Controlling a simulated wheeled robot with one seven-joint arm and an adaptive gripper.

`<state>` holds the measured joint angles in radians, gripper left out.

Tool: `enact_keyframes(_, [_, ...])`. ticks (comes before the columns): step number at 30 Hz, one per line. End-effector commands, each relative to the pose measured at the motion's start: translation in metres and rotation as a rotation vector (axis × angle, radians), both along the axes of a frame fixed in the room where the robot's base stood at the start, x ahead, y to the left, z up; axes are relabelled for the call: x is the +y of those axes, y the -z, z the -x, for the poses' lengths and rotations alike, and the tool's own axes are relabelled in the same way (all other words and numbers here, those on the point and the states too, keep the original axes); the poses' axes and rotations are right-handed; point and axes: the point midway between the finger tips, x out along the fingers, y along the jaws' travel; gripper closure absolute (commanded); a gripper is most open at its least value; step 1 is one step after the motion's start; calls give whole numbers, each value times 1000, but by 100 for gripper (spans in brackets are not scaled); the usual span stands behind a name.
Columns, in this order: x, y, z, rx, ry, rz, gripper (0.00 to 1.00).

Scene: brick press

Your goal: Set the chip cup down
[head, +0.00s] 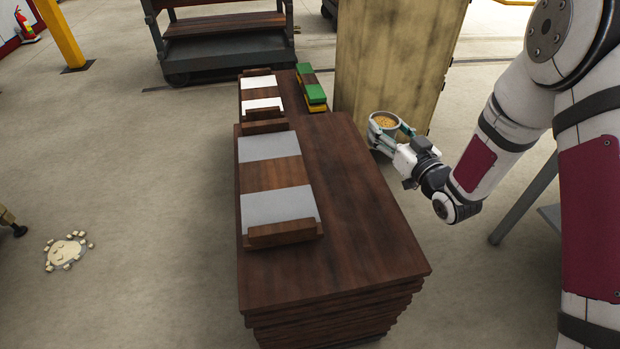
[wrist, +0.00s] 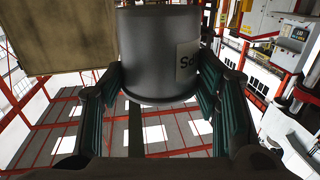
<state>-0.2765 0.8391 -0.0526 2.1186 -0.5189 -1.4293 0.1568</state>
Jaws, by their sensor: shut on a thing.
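The chip cup (head: 384,121) is a grey, round cup filled with tan chips, beside the right edge of the dark wood stack. My gripper (head: 388,133) is shut on it from the right and front. In the wrist view the cup (wrist: 155,65) sits between the two fingers of my gripper (wrist: 155,85), with a pale label partly cut off at its right side. What lies directly under the cup is hidden by my gripper.
The wood stack (head: 375,230) carries grey-white plates (head: 268,147) and dark wooden bars. Green and yellow blocks (head: 316,94) lie at its far end. A tall tan panel (head: 385,60) stands behind the cup. A dark cart (head: 225,50) is farther back. The floor at left is largely clear.

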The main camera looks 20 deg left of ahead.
Motion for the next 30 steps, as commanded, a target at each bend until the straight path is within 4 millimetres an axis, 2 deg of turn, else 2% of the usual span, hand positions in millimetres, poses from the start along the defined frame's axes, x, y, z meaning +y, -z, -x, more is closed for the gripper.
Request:
enact_keyframes(11, [13,-11,37,-3,-365,-2,92])
enact_keyframes(21, [0,-9,82,-3,-661,-2,92])
enact_keyframes(30, [-10,-5,102,-2,-778,-1,92])
